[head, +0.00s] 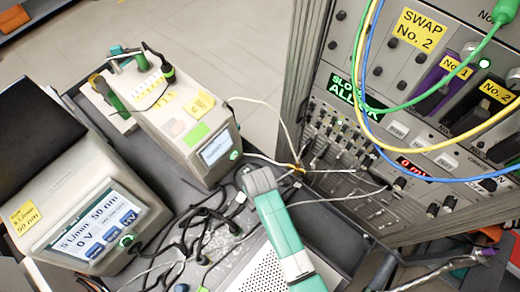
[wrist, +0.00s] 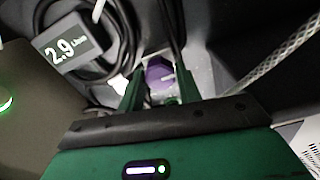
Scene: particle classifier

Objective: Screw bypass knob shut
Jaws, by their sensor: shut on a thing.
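A purple knob (wrist: 160,76) with a pale mark on its face sits in the middle of the wrist view, next to black cable or tubing. I take it to be the bypass knob; no label on it is readable. My gripper (wrist: 158,84) has its two dark green fingers on either side of the knob and is shut on it. The fingers and the dark hand edge hide the knob's lower part. In the head view my teal arm reaches down among the cables, and the fingers and knob cannot be made out there.
Black cables and a flow meter (wrist: 73,45) reading 2.9 lie close to the fingers. A classifier box with a screen (head: 95,225) and a smaller box (head: 175,125) stand at left. A rack (head: 400,140) with hanging coloured cables stands at right. The floor behind is clear.

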